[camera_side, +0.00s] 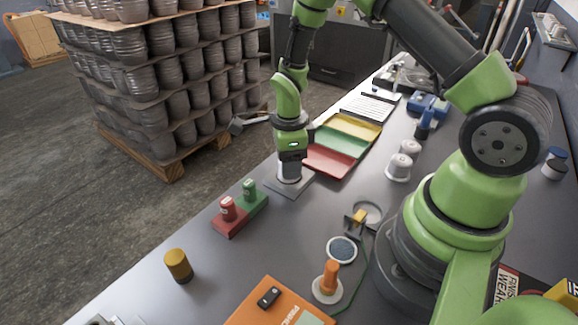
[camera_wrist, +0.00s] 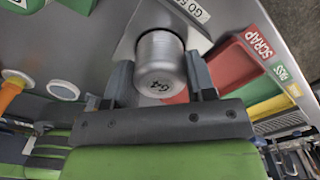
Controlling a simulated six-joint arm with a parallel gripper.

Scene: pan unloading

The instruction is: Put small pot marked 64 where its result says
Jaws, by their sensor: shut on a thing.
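The small silver pot (camera_wrist: 160,62) has 64 on its end face, seen upside down in the wrist view. My gripper (camera_wrist: 162,82) is shut on it, one finger on each side. In the side view my gripper (camera_side: 290,160) holds the pot (camera_side: 289,174) upright at a grey plate (camera_side: 281,189); I cannot tell whether it touches the plate. The plate also shows in the wrist view (camera_wrist: 127,40), with a label starting "GO". Beside it are a red tray (camera_side: 325,161) labelled SCRAP, a green tray (camera_side: 342,141) labelled PASS, and a yellow tray (camera_side: 352,126) whose label is unclear.
A red and green block (camera_side: 240,215) with two capped plugs stands left of the plate. A mustard cylinder (camera_side: 178,265), an orange-handled tool (camera_side: 329,283) and an orange box (camera_side: 255,305) are nearer. Pale pots (camera_side: 400,162) stand right of the trays. Stacked pots (camera_side: 170,70) fill a pallet behind.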

